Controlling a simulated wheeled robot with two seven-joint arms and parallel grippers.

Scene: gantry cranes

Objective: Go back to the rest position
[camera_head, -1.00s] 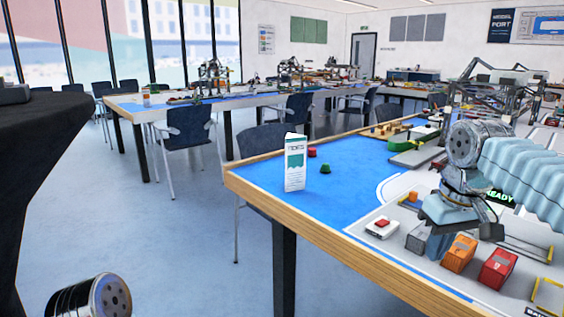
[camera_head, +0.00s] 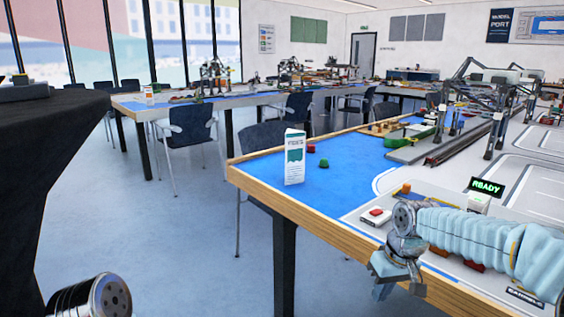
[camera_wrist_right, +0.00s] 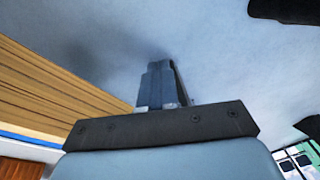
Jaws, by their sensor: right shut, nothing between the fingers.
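My right gripper (camera_head: 382,290) hangs at the near long edge of the model-port table (camera_head: 300,222), pointing down, in the lower right of the head view. In the right wrist view its fingers (camera_wrist_right: 160,84) are together with nothing between them, over the blue-grey floor, and the table's wooden edge (camera_wrist_right: 60,85) is to the left. My right arm's pale blue sleeve covers part of the table, including most of the small containers. My left gripper is not in view; only a round metal arm part shows at the lower left.
On the table stand a white leaflet (camera_head: 294,157), a red piece (camera_head: 311,148), a green piece (camera_head: 324,163), a red-button box (camera_head: 376,216), a green READY sign (camera_head: 487,187) and gantry cranes (camera_head: 490,100). A dark round table (camera_head: 50,150) stands left.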

